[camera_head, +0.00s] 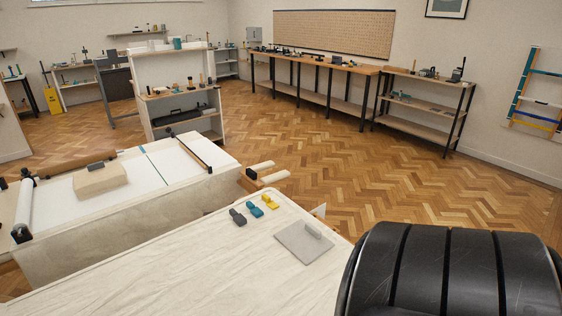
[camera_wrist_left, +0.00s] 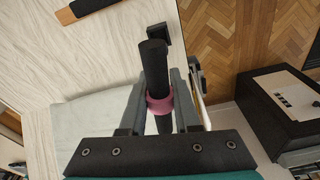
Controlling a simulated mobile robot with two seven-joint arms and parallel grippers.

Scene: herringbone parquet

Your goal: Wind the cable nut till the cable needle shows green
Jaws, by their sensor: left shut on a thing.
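In the left wrist view my left gripper (camera_wrist_left: 160,82) has its two grey fingers on either side of a black rod (camera_wrist_left: 153,58) with a pink ring (camera_wrist_left: 160,105) around it. The gripper is shut on this rod, at or close to the ring. Part of the rod is hidden between the fingers. A small black block (camera_wrist_left: 161,33) is just beyond the rod's far end. I cannot make out a cable needle or its colour, and cannot tell which part is the cable nut. My left gripper does not show in the head view, and my right gripper is in neither view.
A pale tabletop (camera_head: 180,268) in front bears small dark (camera_head: 238,216), teal (camera_head: 254,209) and yellow (camera_head: 271,201) pieces and a grey plate (camera_head: 303,243). A dark box (camera_wrist_left: 262,92) stands right in the wrist view. Parquet floor is open beyond.

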